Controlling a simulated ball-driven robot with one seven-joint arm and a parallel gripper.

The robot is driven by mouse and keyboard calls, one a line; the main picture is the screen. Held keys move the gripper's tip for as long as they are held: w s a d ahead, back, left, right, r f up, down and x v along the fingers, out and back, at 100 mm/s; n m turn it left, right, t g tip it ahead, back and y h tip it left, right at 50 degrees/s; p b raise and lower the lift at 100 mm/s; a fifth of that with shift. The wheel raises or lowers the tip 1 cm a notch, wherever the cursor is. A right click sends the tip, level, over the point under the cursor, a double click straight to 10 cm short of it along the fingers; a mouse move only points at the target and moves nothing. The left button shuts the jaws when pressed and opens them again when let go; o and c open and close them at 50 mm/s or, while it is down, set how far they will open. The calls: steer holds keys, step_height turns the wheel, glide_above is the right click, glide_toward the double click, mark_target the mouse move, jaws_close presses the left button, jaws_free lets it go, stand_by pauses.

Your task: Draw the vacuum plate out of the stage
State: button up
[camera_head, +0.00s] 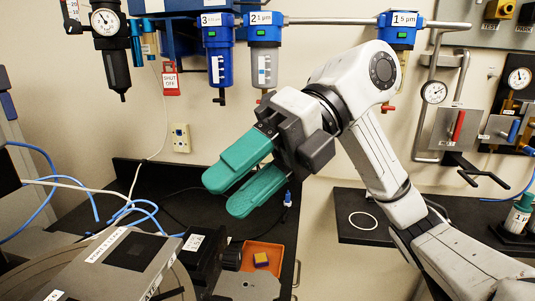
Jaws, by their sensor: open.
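A grey flat plate (112,277) with a dark square in its middle and printed labels lies at the lower left; it looks like the vacuum plate. It sits on the rounded stage (40,272), which the picture's bottom edge cuts off. I cannot tell how the plate is held in the stage. My gripper (224,195) has two green fingers, spread apart with nothing between them. It hangs in the air above and to the right of the plate, clear of it, with its fingers pointing left and down.
A black camera-like block (205,255) stands right of the plate. Blue tubes (140,215) and a white cable cross the dark bench at left. Blue filters (218,60) and piping line the wall.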

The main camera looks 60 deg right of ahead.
mark_target(172, 240)
steer(key=p+x, duration=0.1)
steer(key=x, duration=0.6)
steer(key=shift+d+r, duration=0.1)
jaws_close()
stand_by(0.3)
stand_by(0.5)
